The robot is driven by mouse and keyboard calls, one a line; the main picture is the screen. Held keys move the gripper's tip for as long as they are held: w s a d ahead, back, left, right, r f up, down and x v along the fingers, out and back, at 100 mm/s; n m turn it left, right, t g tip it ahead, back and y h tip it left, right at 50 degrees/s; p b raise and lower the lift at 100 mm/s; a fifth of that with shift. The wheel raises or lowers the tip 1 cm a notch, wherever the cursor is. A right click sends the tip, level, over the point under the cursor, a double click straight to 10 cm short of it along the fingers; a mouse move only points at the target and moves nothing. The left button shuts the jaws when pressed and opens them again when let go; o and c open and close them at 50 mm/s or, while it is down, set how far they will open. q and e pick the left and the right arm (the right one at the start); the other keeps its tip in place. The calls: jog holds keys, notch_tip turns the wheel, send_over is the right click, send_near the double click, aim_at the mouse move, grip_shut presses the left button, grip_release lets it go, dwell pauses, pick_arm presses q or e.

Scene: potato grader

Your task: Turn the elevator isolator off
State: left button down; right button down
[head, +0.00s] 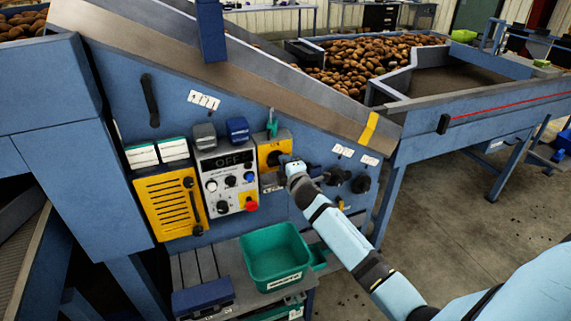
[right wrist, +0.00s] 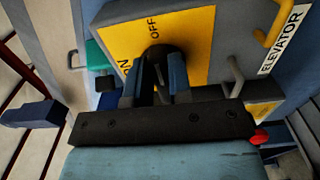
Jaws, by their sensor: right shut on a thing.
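The elevator isolator (head: 272,149) is a grey box with a yellow plate on the blue machine's side panel. In the right wrist view its yellow plate (right wrist: 196,30) carries the words OFF and ON, ON partly hidden, and a white ELEVATOR label (right wrist: 284,40) sits beside it. A round black knob (right wrist: 160,54) is at the plate's middle. My right gripper (right wrist: 155,78) is shut on the knob, with a finger on each side. It also shows in the head view (head: 284,162). The knob's exact pointing is hidden by the fingers. My left gripper is out of view.
Left of the isolator is a grey control panel (head: 227,166) with a display reading OFF and a red button (head: 251,204). A green bin (head: 272,257) stands below. Black connectors (head: 360,184) are to the right. A small green piece (head: 272,122) sits above the isolator.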

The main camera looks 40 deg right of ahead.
jog(key=c, duration=1)
grip_release()
jog(key=shift+c, duration=0.2)
jog(key=shift+s, duration=0.15)
jog(key=b+v, duration=0.1)
jog(key=v, duration=1.2)
jog(key=shift+s+a, duration=0.15)
jog(key=shift+s, duration=0.1)
jog(key=s+a+f+m+g+y+p, duration=0.3)
jog(key=s+a+f+m, duration=0.3)
jog(key=s+a, duration=0.5)
jog(key=s+a+f+m+g+y+p, duration=0.3)
jog(key=s+a+f+m+y+p, duration=0.1)
jog(key=s+a, duration=0.7)
notch_tip(320, 180, down, 3)
jog(key=shift+s+f+m+g+p, duration=0.1)
jog(key=shift+s+m+g+p, duration=0.3)
jog(key=shift+s+m, duration=0.6)
